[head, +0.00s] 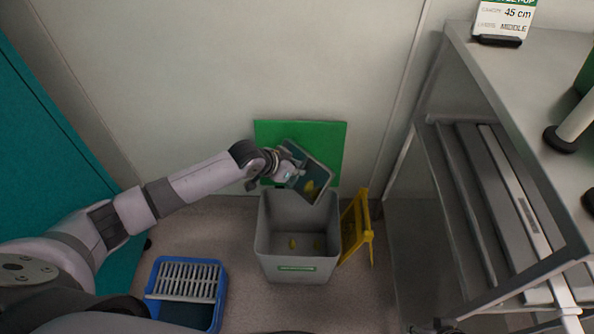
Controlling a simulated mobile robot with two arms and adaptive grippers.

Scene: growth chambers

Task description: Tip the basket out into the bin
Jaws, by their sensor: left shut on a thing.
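My left gripper (291,173) is shut on the rim of a small dark grey basket (323,177). It holds the basket steeply tilted above the back of the grey bin (296,264). A yellow-green piece (310,187) shows in the basket. The bin stands open on the floor, with a green label on its front. A few small yellow-green pieces (292,244) lie on its bottom. The basket's far side is partly hidden by my gripper. My right gripper is not in view.
A green panel (330,140) stands upright behind the bin against the wall. A yellow folding stand (359,230) is close by the bin's right side. A blue crate with a grey slatted insert (185,281) sits at left. A metal shelf cart (470,70) fills the right.

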